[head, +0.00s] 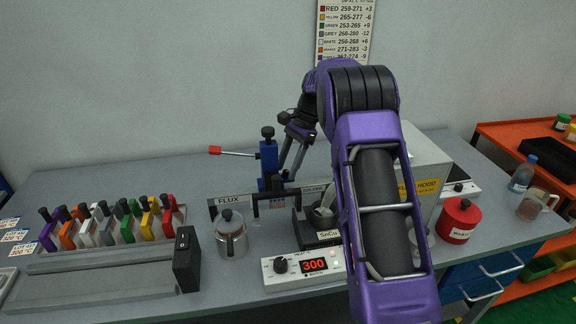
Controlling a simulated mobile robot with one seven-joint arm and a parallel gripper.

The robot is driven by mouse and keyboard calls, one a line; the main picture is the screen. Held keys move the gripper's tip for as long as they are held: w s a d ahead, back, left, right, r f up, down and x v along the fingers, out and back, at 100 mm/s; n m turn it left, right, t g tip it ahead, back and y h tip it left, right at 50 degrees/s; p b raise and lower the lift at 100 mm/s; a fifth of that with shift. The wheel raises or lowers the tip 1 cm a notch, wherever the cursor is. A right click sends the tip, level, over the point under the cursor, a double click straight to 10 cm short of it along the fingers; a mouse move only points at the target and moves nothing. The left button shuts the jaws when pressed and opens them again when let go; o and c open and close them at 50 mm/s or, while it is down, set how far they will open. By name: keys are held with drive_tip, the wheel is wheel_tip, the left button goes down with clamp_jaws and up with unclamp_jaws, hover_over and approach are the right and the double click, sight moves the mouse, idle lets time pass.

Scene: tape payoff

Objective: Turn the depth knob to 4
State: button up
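A blue stand (268,160) with a black knob (267,132) on top and a red-tipped lever (215,150) pointing left stands at the back middle of the bench. I cannot read a depth scale or mark on it, so I cannot tell its setting. A second black knob (281,265) sits on the white control box, left of a red display reading 300. My gripper (287,178) points down just right of the blue stand. Its two dark fingers look apart, with nothing seen between them. My purple arm hides part of the bench behind it.
A FLUX plate (233,203), a metal pot (231,235) and a SnCu pot (322,226) stand close in front of the stand. A rack of coloured-handled tools (110,228) is at left, a red canister (459,220) at right. The back left of the bench is clear.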

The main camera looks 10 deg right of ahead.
drive_tip(key=v, duration=1.2)
